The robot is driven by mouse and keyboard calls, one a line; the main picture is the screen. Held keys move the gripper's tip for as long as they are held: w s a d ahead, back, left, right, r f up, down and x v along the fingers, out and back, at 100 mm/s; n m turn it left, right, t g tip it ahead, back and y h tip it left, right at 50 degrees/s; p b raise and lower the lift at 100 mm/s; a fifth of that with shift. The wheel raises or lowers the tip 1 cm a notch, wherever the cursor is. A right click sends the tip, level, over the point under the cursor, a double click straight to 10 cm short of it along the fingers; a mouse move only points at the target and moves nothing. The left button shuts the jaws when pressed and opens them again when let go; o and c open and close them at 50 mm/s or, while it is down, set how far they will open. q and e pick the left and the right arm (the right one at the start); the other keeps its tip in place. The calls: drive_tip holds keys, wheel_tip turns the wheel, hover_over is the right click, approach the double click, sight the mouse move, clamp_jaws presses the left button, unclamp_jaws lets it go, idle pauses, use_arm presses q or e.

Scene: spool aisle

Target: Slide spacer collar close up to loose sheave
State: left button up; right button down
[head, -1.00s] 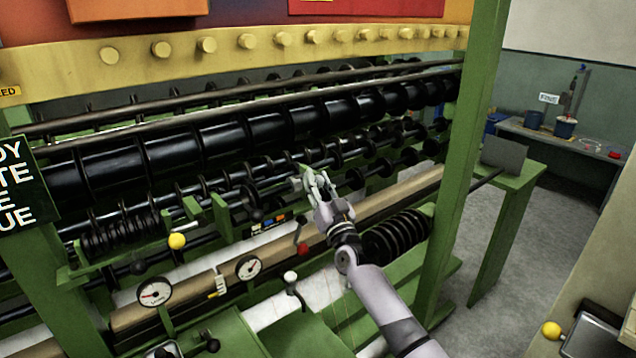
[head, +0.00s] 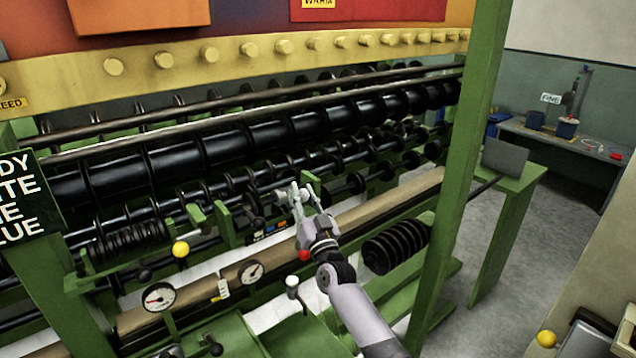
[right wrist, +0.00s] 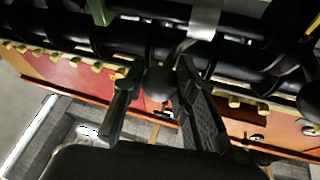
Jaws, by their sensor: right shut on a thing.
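The spacer collar seems to be the small light grey piece (head: 280,197) at the fingertips of my right gripper (head: 294,194), on a thin dark shaft in the green machine. My right gripper is shut on it; the fingers partly hide it. The loose sheave appears to be the black disc (head: 252,203) just left of the collar, with a small gap that is hard to judge. In the right wrist view, a light grey band (right wrist: 205,22) shows beyond the fingers (right wrist: 172,72), and a dark round part (right wrist: 160,84) lies between them. My left gripper is out of view.
Long dark rollers (head: 220,145) run behind the shaft. A green bracket (head: 197,216) stands left of the sheave. Gauges (head: 159,297), a yellow knob (head: 181,249) and a white-topped lever (head: 292,282) are in front. A green post (head: 465,150) rises at right.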

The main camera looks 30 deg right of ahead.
drive_tip(key=a, duration=0.3)
drive_tip(key=a+p, duration=0.1)
drive_tip(key=a, duration=0.1)
drive_tip(key=shift+s, duration=0.25)
drive_tip(key=c, duration=1.3)
unclamp_jaws()
drive_tip(key=v, duration=1.2)
